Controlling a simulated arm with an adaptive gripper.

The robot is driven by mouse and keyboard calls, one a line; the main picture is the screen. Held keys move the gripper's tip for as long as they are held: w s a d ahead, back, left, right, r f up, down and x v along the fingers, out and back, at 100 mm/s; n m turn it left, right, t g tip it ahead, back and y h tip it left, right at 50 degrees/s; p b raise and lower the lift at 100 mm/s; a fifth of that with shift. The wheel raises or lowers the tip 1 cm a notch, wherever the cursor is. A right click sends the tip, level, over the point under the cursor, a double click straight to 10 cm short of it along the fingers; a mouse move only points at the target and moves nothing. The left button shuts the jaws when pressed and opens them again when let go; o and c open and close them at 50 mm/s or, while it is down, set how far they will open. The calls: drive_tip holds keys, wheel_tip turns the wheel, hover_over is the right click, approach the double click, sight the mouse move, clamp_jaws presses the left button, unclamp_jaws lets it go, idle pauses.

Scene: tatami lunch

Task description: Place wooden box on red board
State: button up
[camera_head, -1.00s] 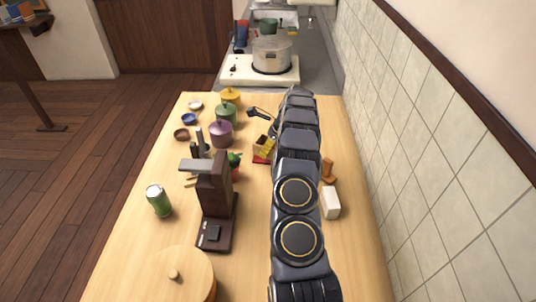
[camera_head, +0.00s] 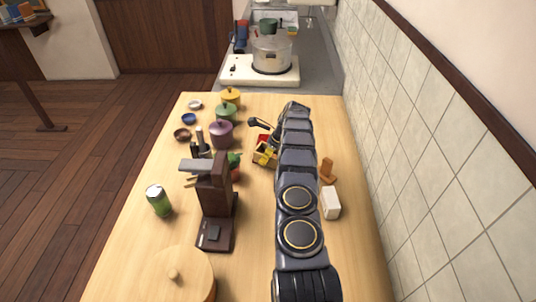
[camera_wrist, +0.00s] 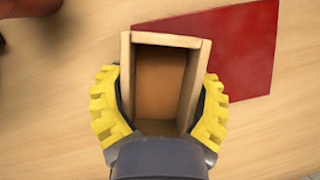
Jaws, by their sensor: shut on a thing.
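The wooden box (camera_wrist: 160,82) is open-topped and sits between the two yellow-padded fingers of my gripper (camera_wrist: 158,108) in the wrist view. My gripper is shut on its sides. The red board (camera_wrist: 248,52) lies flat on the table at the upper right of the wrist view, partly hidden by the box. The box overlaps the board's left part in that view; I cannot tell whether they touch. In the head view my gripper (camera_head: 265,157) shows as small yellow parts left of my arm, with red of the board (camera_head: 264,138) just beyond.
A dark brown stand-like device (camera_head: 216,205) and a green can (camera_head: 159,200) stand to the left. Purple (camera_head: 221,134), green and yellow pots stand at the far left. A white block (camera_head: 331,203) and an orange-brown object (camera_head: 327,172) lie right of my arm, near the tiled wall.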

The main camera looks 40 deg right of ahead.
drive_tip(key=o, duration=1.1)
drive_tip(key=shift+o, duration=0.2)
drive_tip(key=v, duration=1.2)
drive_tip(key=w+a+r+n+g+y, duration=0.1)
drive_tip(key=a+r+n, duration=0.35)
drive_tip(key=a, duration=0.45)
drive_tip(key=w+a+r+n+y, duration=0.1)
drive_tip(key=a+r+n, duration=0.3)
drive_tip(key=a+r, duration=0.3)
drive_tip(key=s+a+r+n+g, duration=0.1)
drive_tip(key=s+a+r+n, duration=0.25)
drive_tip(key=a, duration=0.35)
drive_tip(key=s+a+r+n+g, duration=0.1)
drive_tip(key=s+a+r+n, duration=0.1)
drive_tip(key=s+a+n, duration=0.35)
drive_tip(key=s+a+r+n+g+h, duration=0.1)
drive_tip(key=s+a+r+n, duration=0.2)
drive_tip(key=s+a+n, duration=0.45)
drive_tip(key=s+a+f+n+h, duration=0.1)
drive_tip(key=s+n, duration=0.2)
drive_tip(key=s, duration=0.6)
drive_tip(key=s+a+f+n+g+h, duration=0.1)
drive_tip(key=s+a+n, duration=0.1)
drive_tip(key=s, duration=0.8)
drive_tip(key=shift+a+n+g+h, duration=0.25)
drive_tip(key=shift+n+g+h, duration=0.05)
drive_tip(key=shift+n, duration=0.4)
